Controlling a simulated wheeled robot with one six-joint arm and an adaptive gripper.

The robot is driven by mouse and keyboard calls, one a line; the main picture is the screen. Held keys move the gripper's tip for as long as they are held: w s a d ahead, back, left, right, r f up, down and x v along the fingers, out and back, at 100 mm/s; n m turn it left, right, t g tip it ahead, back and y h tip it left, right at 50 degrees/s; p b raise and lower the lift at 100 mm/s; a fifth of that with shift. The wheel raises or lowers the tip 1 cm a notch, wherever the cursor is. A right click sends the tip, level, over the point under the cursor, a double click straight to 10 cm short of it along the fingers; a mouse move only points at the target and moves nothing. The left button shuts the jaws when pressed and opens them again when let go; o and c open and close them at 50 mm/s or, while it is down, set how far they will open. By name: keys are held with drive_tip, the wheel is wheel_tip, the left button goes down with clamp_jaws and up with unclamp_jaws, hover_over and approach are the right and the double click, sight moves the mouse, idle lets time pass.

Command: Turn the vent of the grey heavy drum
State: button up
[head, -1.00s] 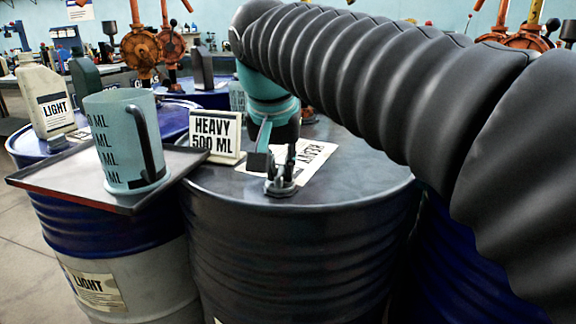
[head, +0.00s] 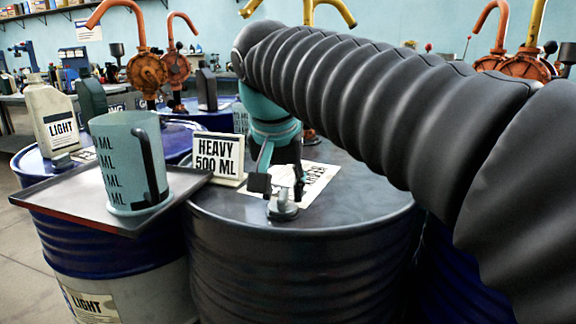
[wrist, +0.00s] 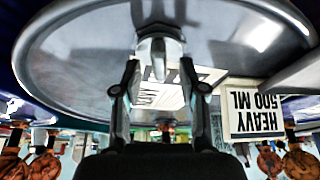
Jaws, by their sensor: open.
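The grey heavy drum (head: 350,215) stands in the middle of the head view, with a white HEAVY label on its lid. Its vent (head: 282,206) is a small grey fitting near the lid's front edge. My gripper (head: 277,184) points down just above and behind the vent in the head view. In the wrist view, which is upside down, my open gripper (wrist: 158,72) has one finger to each side of the vent (wrist: 158,46). The vent lies at or just beyond the fingertips. I cannot tell whether the fingers touch it.
A HEAVY 500 ML sign (head: 217,157) stands behind left of the vent. A measuring jug (head: 120,165) sits on a tray (head: 50,196) overlapping the drum's left side. A LIGHT bottle (head: 50,115) and blue drums with orange pumps (head: 141,66) stand around. The lid's right side is clear.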

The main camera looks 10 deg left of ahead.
drive_tip(key=v, duration=1.1)
drive_tip(key=shift+r, duration=0.15)
drive_tip(key=shift+s, duration=0.15)
drive_tip(key=d+f, duration=0.2)
drive_tip(key=d, duration=0.1)
drive_tip(key=d+f, duration=0.2)
drive_tip(key=d, duration=0.1)
drive_tip(key=d+f, duration=0.2)
drive_tip(key=d, duration=0.1)
drive_tip(key=shift+w+d, duration=0.2)
drive_tip(key=shift+w, duration=0.2)
drive_tip(key=s+d+f, duration=0.5)
drive_tip(key=d+f, duration=0.4)
drive_tip(key=f, duration=0.3)
drive_tip(key=s+d+f+t, duration=0.1)
drive_tip(key=s+d+f, duration=0.5)
drive_tip(key=f, duration=0.7)
drive_tip(key=d, duration=0.2)
drive_tip(key=shift+d+f+m, duration=0.3)
drive_tip(key=shift+d, duration=0.1)
drive_tip(key=shift+s, duration=0.1)
